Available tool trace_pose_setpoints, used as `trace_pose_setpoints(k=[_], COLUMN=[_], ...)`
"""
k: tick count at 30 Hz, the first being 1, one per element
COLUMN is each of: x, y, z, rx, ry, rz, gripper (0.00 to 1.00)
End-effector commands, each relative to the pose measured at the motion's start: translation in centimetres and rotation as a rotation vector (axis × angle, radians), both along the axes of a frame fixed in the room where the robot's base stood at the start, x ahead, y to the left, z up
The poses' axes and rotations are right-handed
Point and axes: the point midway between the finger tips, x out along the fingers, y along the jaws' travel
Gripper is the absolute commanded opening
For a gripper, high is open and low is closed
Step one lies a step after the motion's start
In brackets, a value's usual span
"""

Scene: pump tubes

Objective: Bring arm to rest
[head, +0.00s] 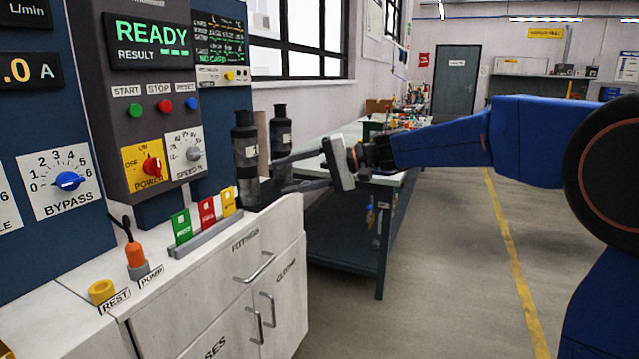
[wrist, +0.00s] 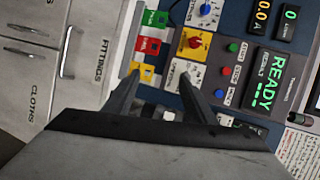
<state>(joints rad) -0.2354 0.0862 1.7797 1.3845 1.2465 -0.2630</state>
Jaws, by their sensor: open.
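My gripper (head: 278,172) is at the end of my blue arm, reaching in from the right in the head view. Its two dark fingers are apart, with nothing seen between them. The fingers point left toward two dark cylinders (head: 245,150) that stand at the back of the white cabinet; whether they touch is unclear. In the wrist view my gripper (wrist: 158,75) shows its fingers spread in front of the cards and the control panel. The panel display (head: 148,42) reads READY.
Green, red and yellow cards (head: 207,212) stand in a rack on the white cabinet (head: 215,290). A workbench (head: 350,240) stands behind my gripper. The floor at right is clear.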

Motion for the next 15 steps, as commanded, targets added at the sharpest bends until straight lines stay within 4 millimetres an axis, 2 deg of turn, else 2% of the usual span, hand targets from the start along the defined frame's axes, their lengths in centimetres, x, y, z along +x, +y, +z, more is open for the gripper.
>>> trace_pose_setpoints(k=[1,3,15], x=[-1.6,-3.5,-14.3], y=[-1.3,-3.1,-13.9], z=[-0.5,-1.5,-8.5], rx=[-0.044,-0.112,-0.494], ry=[-0.011,-0.022,-0.099], rz=[-0.007,-0.017,-0.087], gripper=[0.51,0.51,0.51])
